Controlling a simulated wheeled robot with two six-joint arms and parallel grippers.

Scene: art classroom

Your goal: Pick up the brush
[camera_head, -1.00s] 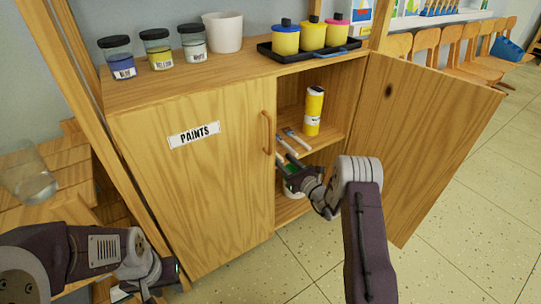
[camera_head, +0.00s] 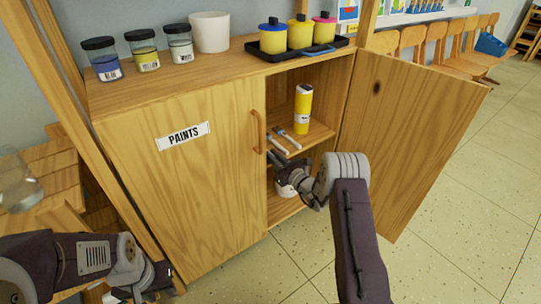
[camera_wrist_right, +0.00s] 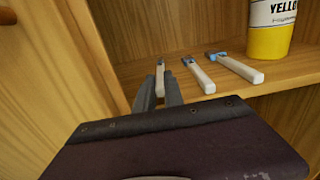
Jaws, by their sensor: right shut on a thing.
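Several brushes with white handles show on the upper shelf of the open cabinet. In the right wrist view, one brush (camera_wrist_right: 160,77) lies between the two grey fingers of my right gripper (camera_wrist_right: 168,93), which is shut on it; only part of its handle shows. A second brush (camera_wrist_right: 200,77) and a third brush (camera_wrist_right: 235,67) lie on the shelf to its right, with blue marks at their far ends. In the head view my right gripper (camera_head: 284,172) is inside the cabinet's open side, mostly hidden by its wrist. My left gripper (camera_head: 130,293) is low at the left, its fingers unclear.
A yellow bottle (camera_head: 303,108) stands behind the brushes. The cabinet's right door (camera_head: 410,140) is open and its left door (camera_head: 190,180) is shut. Jars, a white cup (camera_head: 209,32) and a black tray (camera_head: 265,52) of yellow pots stand on top. A white container (camera_head: 286,189) is below.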

